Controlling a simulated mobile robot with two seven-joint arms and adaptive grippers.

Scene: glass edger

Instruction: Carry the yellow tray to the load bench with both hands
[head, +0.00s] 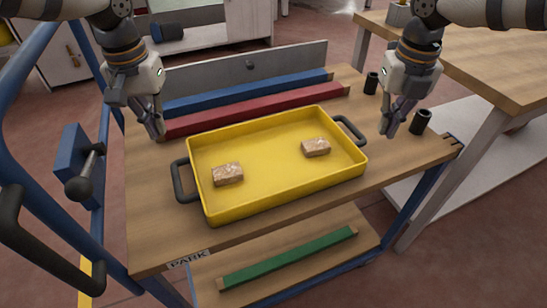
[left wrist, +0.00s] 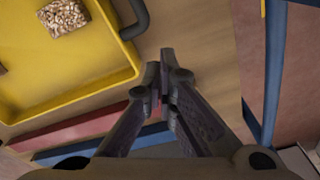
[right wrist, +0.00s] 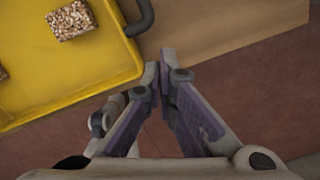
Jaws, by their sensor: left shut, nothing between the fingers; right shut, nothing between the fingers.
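The yellow tray (head: 270,160) sits on the wooden bench labelled PARK, with a dark handle at each end. Two brown speckled blocks lie in it, one at the left (head: 228,173) and one at the right (head: 315,147). My left gripper (head: 159,133) is shut and empty above the bench, behind and left of the left handle (head: 182,181). My right gripper (head: 387,132) is shut and empty, right of the right handle (head: 350,130). Neither touches the tray. Each wrist view shows a tray corner and handle beside the closed fingers.
A blue bar (head: 245,93) and a red bar (head: 255,109) lie behind the tray. Dark cups (head: 421,121) stand at the bench's right. A green bar (head: 290,258) is on the lower shelf. A blue frame (head: 88,225) stands at left, another wooden table (head: 490,75) at right.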

